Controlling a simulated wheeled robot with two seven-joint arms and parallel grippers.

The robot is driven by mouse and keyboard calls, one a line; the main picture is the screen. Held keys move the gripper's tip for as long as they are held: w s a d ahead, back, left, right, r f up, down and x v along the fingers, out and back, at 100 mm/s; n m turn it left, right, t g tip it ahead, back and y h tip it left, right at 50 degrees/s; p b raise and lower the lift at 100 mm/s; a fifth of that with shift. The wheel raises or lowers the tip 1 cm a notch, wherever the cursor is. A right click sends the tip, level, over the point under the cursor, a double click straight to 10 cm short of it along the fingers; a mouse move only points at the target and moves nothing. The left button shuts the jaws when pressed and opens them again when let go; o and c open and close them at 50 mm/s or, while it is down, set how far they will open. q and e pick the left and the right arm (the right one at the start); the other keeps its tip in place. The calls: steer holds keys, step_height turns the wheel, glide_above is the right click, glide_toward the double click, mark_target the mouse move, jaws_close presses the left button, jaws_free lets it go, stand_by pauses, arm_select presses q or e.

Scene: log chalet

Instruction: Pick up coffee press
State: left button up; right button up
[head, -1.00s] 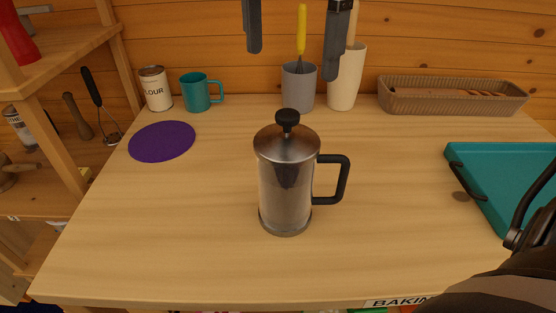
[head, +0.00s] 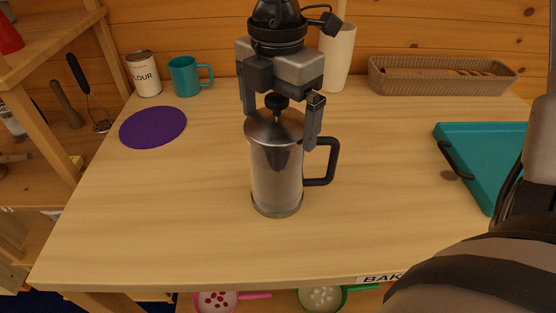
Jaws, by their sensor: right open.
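The coffee press (head: 275,180) is a silver metal cylinder with a black knob on its lid and a black handle on its right side. It stands upright on the wooden table (head: 180,220). My right gripper (head: 280,127) comes down from above, behind the press top as seen here. Its two fingers are apart, one to the left and one to the right of the lid and knob. I cannot tell whether the fingers touch the press. My left gripper is not in view.
A purple round mat (head: 153,127), flour can (head: 144,74) and teal mug (head: 187,77) are at the back left. A cream vase (head: 338,58) and woven basket (head: 440,77) stand at the back. A teal tray (head: 485,150) is at the right. The table's front left is clear.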

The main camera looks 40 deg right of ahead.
steer(key=shift+c, duration=0.3)
steer(key=c, duration=1.5)
steer(key=shift+r, duration=0.1)
steer(key=shift+c, duration=1.1)
steer(key=shift+r, duration=0.1)
